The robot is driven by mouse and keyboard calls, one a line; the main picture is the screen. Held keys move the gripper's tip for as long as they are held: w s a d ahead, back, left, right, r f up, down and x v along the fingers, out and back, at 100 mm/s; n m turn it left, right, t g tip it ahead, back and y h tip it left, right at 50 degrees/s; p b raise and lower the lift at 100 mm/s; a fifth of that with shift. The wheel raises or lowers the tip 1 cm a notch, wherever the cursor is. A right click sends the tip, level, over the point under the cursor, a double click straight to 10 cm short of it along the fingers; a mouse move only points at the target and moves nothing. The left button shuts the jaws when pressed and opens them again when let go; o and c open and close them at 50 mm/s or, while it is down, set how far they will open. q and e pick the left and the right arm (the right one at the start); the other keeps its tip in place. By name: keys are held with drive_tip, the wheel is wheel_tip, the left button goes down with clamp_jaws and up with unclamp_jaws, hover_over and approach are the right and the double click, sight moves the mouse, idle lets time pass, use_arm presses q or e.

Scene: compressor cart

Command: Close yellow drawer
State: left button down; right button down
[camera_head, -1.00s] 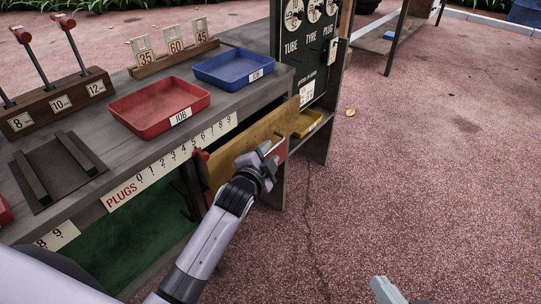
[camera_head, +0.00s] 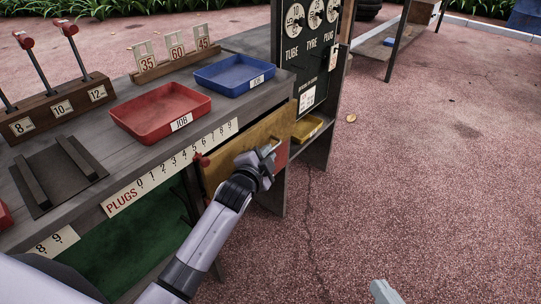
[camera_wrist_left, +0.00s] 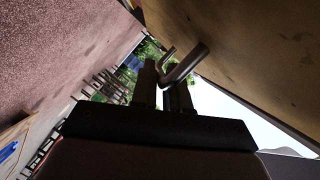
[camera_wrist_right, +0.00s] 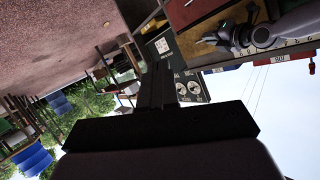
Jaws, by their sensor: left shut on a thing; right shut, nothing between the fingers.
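The yellow drawer (camera_head: 235,144) is set under the right end of the grey counter, its worn yellow front close under the number strip. I cannot tell whether it is fully flush. My left gripper (camera_head: 266,164) is shut on the drawer's metal bar handle (camera_head: 268,149). In the left wrist view the handle (camera_wrist_left: 188,62) passes between the fingers (camera_wrist_left: 162,90), beside the drawer front (camera_wrist_left: 255,45). My right gripper (camera_head: 384,290) is shut and empty, well away over the pavement at the bottom; its closed fingers also show in the right wrist view (camera_wrist_right: 157,88).
The counter (camera_head: 95,200) carries a red tray (camera_head: 150,125), a blue tray (camera_head: 225,76) and number stands. A red pointer (camera_head: 201,160) hangs at the number strip. A dark gauge panel (camera_head: 308,55) stands at the right end, with a small yellow tray (camera_head: 308,128) below.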

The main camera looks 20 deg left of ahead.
sight(263, 144)
use_arm(q)
drive_tip(key=a, duration=0.1)
drive_tip(key=w+a, duration=0.1)
drive_tip(key=shift+a+p, duration=0.35)
drive_tip(key=shift+a, duration=0.1)
drive_tip(key=c, duration=1.2)
unclamp_jaws()
use_arm(e)
drive_tip(key=shift+s+d+f+h, duration=0.3)
drive_tip(key=shift+d, duration=0.2)
drive_tip(key=shift+w+r, duration=0.1)
